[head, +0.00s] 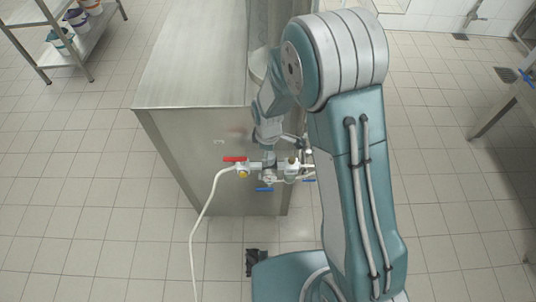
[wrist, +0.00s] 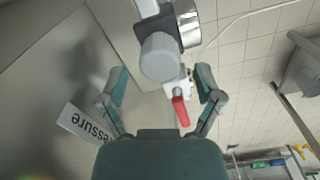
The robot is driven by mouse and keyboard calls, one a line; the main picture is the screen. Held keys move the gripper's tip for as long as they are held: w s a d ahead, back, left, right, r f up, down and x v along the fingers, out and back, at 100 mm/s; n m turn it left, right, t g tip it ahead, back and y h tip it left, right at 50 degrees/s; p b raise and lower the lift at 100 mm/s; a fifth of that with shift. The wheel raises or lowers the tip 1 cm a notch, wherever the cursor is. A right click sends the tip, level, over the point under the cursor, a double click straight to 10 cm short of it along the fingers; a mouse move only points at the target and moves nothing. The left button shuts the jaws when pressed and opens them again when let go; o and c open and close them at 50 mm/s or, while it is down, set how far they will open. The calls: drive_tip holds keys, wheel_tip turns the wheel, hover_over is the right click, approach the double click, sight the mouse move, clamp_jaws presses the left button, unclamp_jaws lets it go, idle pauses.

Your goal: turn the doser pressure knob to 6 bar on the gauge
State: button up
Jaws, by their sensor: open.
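In the wrist view a pale grey cylindrical knob (wrist: 160,57) faces me, between and slightly beyond my gripper's fingertips. My gripper (wrist: 160,76) is open, one finger on each side, with visible gaps to the knob. A round metal-rimmed gauge (wrist: 188,24) sits beside the knob, seen nearly edge-on; its dial and needle cannot be read. A white label reading "pressure" (wrist: 86,124) is on the steel panel at left. In the head view my arm hides much of the knob area, and I cannot make out the knob or gauge there.
A red lever (head: 235,159), blue lever (head: 264,189) and white hose (head: 204,212) are on the pipe fittings at the steel cabinet (head: 185,150). The red lever also shows close below the knob in the wrist view (wrist: 180,110).

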drive_tip(key=shift+f, duration=0.75)
drive_tip(key=c, duration=1.2)
drive_tip(key=shift+o, duration=0.2)
drive_tip(key=shift+m, duration=0.3)
